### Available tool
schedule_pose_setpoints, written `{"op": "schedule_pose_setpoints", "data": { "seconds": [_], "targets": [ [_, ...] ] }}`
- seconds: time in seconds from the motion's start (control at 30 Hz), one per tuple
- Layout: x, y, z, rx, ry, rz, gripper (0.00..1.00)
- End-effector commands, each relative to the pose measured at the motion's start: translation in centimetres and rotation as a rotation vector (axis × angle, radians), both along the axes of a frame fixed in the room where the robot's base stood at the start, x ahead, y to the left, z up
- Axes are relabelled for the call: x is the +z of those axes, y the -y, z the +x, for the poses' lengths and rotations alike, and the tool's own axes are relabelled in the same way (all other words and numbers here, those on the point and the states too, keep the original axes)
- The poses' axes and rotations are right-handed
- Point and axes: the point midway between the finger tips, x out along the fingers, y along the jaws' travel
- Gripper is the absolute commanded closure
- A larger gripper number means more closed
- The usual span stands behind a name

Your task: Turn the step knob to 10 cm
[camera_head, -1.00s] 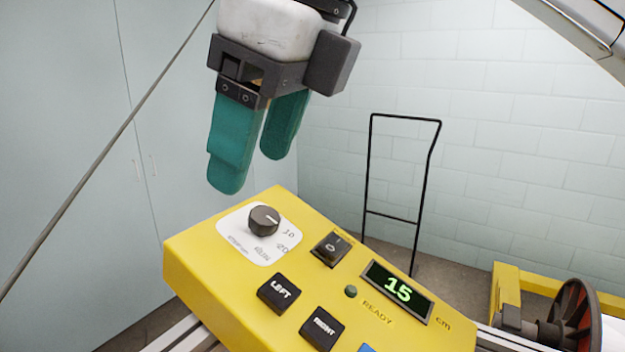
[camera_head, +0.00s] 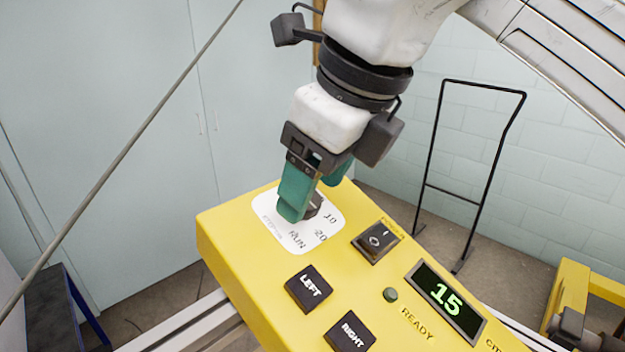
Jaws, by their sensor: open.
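The step knob (camera_head: 314,205) is a dark round knob on a white label plate (camera_head: 293,243) at the upper left of the yellow control box (camera_head: 257,262).
A rocker switch (camera_head: 376,241), a LEFT button (camera_head: 309,289), a RIGHT button (camera_head: 350,332) and a green READY lamp (camera_head: 390,294) are on the box. A black hand-truck frame (camera_head: 470,170) stands behind by the wall. A taut cable (camera_head: 120,152) crosses the left side.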

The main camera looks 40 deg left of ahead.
Motion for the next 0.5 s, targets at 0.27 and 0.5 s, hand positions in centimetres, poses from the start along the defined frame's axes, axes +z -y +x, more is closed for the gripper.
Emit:
{"op": "schedule_pose_setpoints", "data": {
  "seconds": [0.27,0.5],
  "targets": [
    [-1.5,-0.6,0.0,0.001,0.000,-0.001,0.34],
    [-1.6,-0.6,0.0,0.000,0.001,-0.001,0.35]
  ]
}}
